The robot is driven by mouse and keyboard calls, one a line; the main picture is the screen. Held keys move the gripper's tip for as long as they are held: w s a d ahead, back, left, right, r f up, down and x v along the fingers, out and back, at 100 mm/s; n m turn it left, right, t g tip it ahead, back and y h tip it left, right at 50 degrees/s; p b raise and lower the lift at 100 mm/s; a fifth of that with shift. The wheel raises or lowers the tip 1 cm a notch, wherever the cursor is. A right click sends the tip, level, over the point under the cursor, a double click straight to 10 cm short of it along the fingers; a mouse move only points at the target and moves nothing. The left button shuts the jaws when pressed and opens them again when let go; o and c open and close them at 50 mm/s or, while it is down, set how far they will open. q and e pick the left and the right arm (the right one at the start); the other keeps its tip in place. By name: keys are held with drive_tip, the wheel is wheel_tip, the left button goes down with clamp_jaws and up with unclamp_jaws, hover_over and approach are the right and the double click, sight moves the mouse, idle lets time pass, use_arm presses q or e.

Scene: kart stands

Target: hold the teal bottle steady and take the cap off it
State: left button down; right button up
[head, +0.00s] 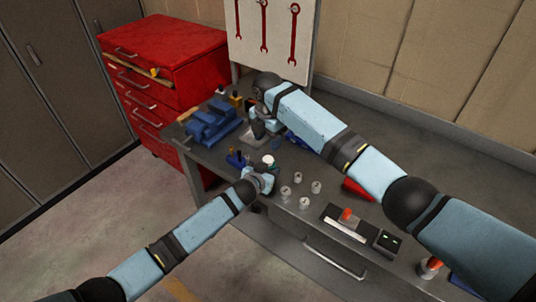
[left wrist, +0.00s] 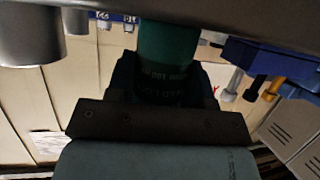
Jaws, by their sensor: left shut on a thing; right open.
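The teal bottle (left wrist: 168,45) stands between the fingers of my left gripper in the left wrist view, with printed text on its side. In the head view my left gripper (head: 264,178) is shut on it near the front edge of the grey bench (head: 240,148). A pale round cap (head: 268,159) shows just above that gripper, seemingly on top of the bottle; the left wrist view does not show it. My right gripper (head: 259,128) is open and empty, above the bench behind the bottle and apart from it. Its fingertips are small and dark here.
Several small metal cylinders (head: 298,177) stand right of the bottle. A tray (head: 340,230) with an orange-red piece and a dark box (head: 387,241) lie farther right. A blue vise-like block (head: 210,121) is at the left, near a red drawer cabinet (head: 165,62).

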sight(268, 159)
drive_tip(key=m, duration=0.3)
drive_tip(key=shift+m, duration=0.3)
drive_tip(key=m, duration=0.8)
drive_tip(key=shift+r+m, duration=0.1)
drive_tip(key=shift+m, duration=0.3)
drive_tip(key=m, duration=0.8)
drive_tip(key=shift+m, duration=0.3)
drive_tip(key=m, duration=1.3)
drive_tip(key=shift+f+m, duration=0.3)
drive_tip(key=shift+f, duration=0.3)
wheel_tip(268, 159, down, 7)
